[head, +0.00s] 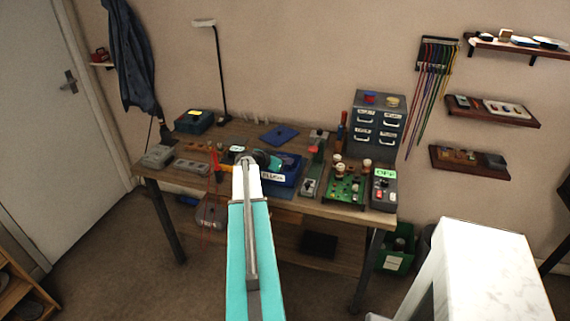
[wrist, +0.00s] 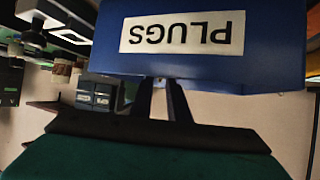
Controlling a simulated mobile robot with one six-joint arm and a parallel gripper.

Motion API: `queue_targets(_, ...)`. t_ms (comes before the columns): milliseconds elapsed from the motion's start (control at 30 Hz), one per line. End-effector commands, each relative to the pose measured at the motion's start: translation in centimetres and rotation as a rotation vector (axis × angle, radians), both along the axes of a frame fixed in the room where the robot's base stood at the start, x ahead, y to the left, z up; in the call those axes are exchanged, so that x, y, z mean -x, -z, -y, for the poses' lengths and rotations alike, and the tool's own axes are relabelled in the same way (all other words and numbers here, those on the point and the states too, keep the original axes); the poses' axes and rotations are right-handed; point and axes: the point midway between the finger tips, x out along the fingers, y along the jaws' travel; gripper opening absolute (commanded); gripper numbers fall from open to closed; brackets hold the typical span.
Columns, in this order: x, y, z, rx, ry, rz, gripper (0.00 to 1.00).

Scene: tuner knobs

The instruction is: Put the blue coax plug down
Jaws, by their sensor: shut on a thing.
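The blue tray labelled PLUGS (head: 292,176) stands at the middle front of the workbench in the head view. It fills the top of the wrist view with its label upside down (wrist: 210,62). My gripper (wrist: 160,88) reaches over the tray's near rim, its two dark fingers close together and their tips hidden behind the tray wall. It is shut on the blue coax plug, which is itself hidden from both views. In the head view my arm and wrist cover the fingers and part of the tray. I cannot tell whether the plug touches the tray floor.
Right of the tray are a small grey device (head: 311,186), a green circuit board (head: 345,185) with knobs and a grey box marked OFF (head: 384,190). A drawer cabinet (head: 378,120) stands behind them. A blue mat (head: 279,135) lies at the back, and a lamp (head: 220,80) rises at back left.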

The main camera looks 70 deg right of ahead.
Motion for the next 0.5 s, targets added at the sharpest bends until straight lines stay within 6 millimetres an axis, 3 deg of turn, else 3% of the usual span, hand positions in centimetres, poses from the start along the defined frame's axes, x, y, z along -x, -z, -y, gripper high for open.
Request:
queue_targets(200,0.0,1.3,0.0,0.0,0.0,0.0,0.0)
queue_targets(500,0.0,1.5,0.0,0.0,0.0,0.0,0.0)
